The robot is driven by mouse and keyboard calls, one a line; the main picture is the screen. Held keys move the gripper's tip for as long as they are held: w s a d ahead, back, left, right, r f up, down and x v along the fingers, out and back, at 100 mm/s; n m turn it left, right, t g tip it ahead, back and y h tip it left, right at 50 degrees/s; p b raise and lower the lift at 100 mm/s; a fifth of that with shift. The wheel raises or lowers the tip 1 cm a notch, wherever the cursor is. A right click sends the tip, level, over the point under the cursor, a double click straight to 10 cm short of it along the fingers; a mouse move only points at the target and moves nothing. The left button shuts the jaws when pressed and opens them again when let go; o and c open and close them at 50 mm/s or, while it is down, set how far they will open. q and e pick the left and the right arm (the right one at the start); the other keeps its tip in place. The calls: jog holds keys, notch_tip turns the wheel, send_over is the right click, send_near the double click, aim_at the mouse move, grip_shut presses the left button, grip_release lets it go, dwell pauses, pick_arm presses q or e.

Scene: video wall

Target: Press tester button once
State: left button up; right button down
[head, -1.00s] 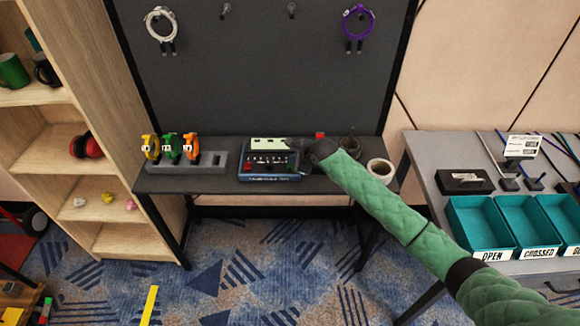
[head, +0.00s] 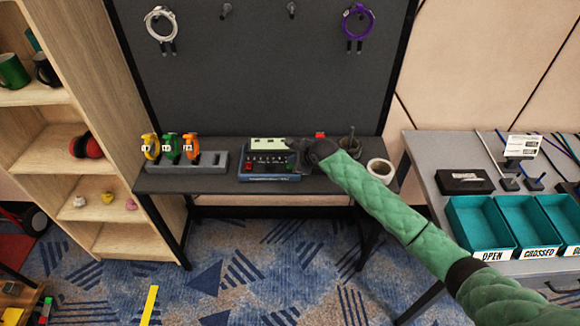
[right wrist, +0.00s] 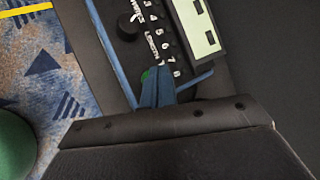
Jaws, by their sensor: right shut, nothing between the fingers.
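The tester (head: 268,172) is a box with a blue rim and black face, lying on the dark bench. It has a pale display (head: 268,144), a row of white-marked sockets and a red part at its left. The right wrist view shows the tester's face (right wrist: 128,48), with a black knob and a green button (right wrist: 146,75) partly hidden by my fingers. My right gripper (right wrist: 158,80) is shut and empty, its tips at or just over the green button. I cannot tell if they touch it. It also shows in the head view (head: 294,148). My left gripper is not in view.
The bench (head: 220,184) also holds a grey rack (head: 190,167) with yellow, green and orange cable coils, and a white tape roll (head: 381,170). A dark pegboard (head: 260,70) stands behind. Teal bins (head: 478,225) are on the right table.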

jog(key=shift+f+p, duration=0.3)
jog(key=shift+p, duration=0.1)
jog(key=shift+f, duration=0.5)
dwell(0.7)
jog(key=shift+r, duration=0.1)
jog(key=shift+r+p, duration=0.75)
jog(key=shift+p, duration=0.4)
